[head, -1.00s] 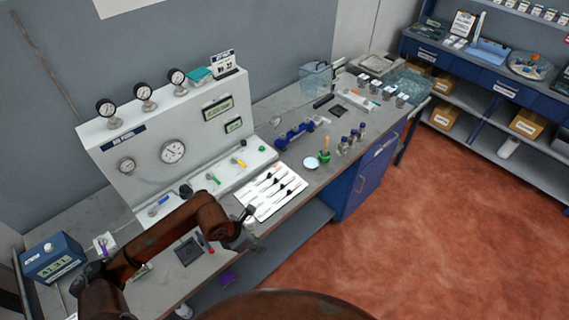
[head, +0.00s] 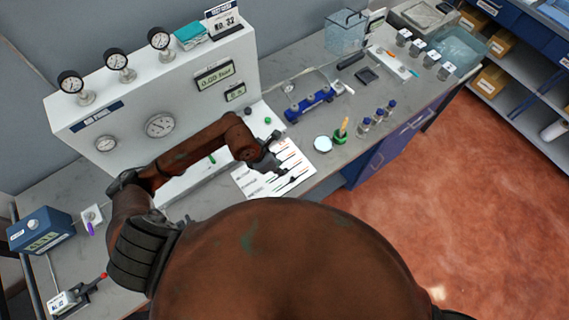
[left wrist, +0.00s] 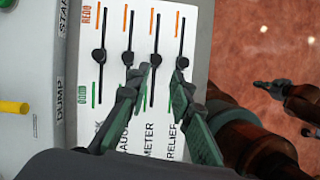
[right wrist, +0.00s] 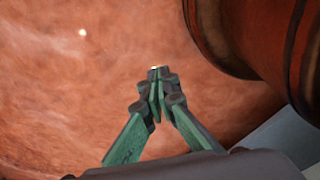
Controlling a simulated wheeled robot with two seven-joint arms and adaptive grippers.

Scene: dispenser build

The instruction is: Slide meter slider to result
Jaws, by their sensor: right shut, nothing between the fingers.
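The white slider card (head: 262,181) lies on the bench; in the left wrist view it has several vertical slots with dark knobs. The METER slider knob (left wrist: 155,59) sits mid-slot, above the word METER (left wrist: 149,141). My left gripper (left wrist: 162,69) is open over the card, with its fingertips on either side of the METER slot, just below the knob. I cannot tell whether they touch it. In the head view the left gripper (head: 272,160) hides part of the card. My right gripper (right wrist: 157,76) is shut and empty over the red floor.
Neighbouring slider knobs (left wrist: 128,58) stand close on both sides. The white gauge panel (head: 190,95) rises behind the card.

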